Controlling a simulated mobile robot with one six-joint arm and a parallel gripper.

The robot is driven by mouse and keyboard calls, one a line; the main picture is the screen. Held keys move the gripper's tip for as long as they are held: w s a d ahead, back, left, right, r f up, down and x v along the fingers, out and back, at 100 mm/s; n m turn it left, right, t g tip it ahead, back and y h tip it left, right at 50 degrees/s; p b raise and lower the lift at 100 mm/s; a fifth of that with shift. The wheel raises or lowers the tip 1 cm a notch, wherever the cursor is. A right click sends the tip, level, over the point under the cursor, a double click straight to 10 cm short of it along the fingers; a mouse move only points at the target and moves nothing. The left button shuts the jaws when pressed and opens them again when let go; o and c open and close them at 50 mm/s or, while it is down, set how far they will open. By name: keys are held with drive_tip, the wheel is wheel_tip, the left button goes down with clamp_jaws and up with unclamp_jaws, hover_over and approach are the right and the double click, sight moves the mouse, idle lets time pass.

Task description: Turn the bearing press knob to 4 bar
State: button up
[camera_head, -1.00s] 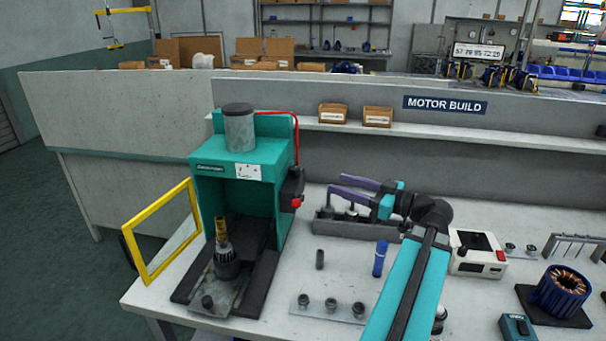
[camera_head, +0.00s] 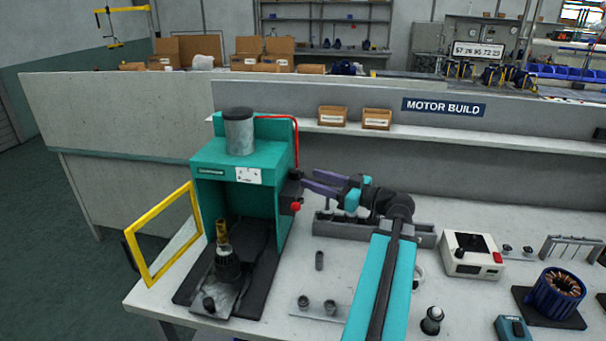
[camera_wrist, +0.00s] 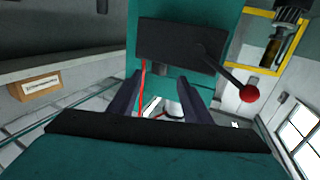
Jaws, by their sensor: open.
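The teal bearing press (camera_head: 225,170) stands at the left of the bench, its yellow-framed guard (camera_head: 150,262) swung open. A dark control box (camera_head: 288,192) with a red-ball lever (camera_head: 295,207) is on its right side. The box also shows large in the wrist view (camera_wrist: 175,42), with the red ball (camera_wrist: 249,93) to its right. I cannot clearly make out the pressure knob or its scale. My gripper (camera_head: 306,183) is open, its purple fingers pointing left at the box's upper part. In the wrist view its fingers (camera_wrist: 160,84) are apart, with no object clearly held; contact with the box is unclear.
A red hose (camera_head: 297,135) runs down the press side close to my fingers. A grey rack (camera_head: 340,228) lies below my gripper. Small cylinders and a white meter box (camera_head: 471,256) stand on the bench. The shelf (camera_head: 450,137) is behind.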

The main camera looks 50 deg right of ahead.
sight(294, 174)
drive_tip(key=shift+w+a+p, duration=0.25)
drive_tip(key=shift+w+p, duration=0.05)
drive_tip(key=shift+w, duration=0.95)
drive_tip(key=shift+w+a+p, duration=0.2)
drive_tip(key=shift+w+p, duration=0.05)
drive_tip(key=shift+w, duration=1)
drive_tip(key=c, duration=1.1)
drive_tip(key=shift+o, duration=0.2)
drive_tip(key=shift+d+f+n+y+b, duration=0.25)
drive_tip(key=shift+y+b, duration=0.25)
drive_tip(key=shift+b, duration=0.3)
drive_tip(key=shift+w+d+r+n+y+b, duration=0.1)
drive_tip(key=shift+n+y+b, duration=0.45)
drive_tip(key=shift+b, duration=0.4)
drive_tip(key=shift+w+d+r+n+g+y+b, duration=0.15)
drive_tip(key=shift+n+g+y+b, duration=0.55)
drive_tip(key=shift+y+b, duration=0.4)
drive_tip(key=shift+s+d+n+g+y+b, duration=0.1)
drive_tip(key=shift+n+g+y+b, duration=0.55)
drive_tip(key=shift+y+b, duration=0.45)
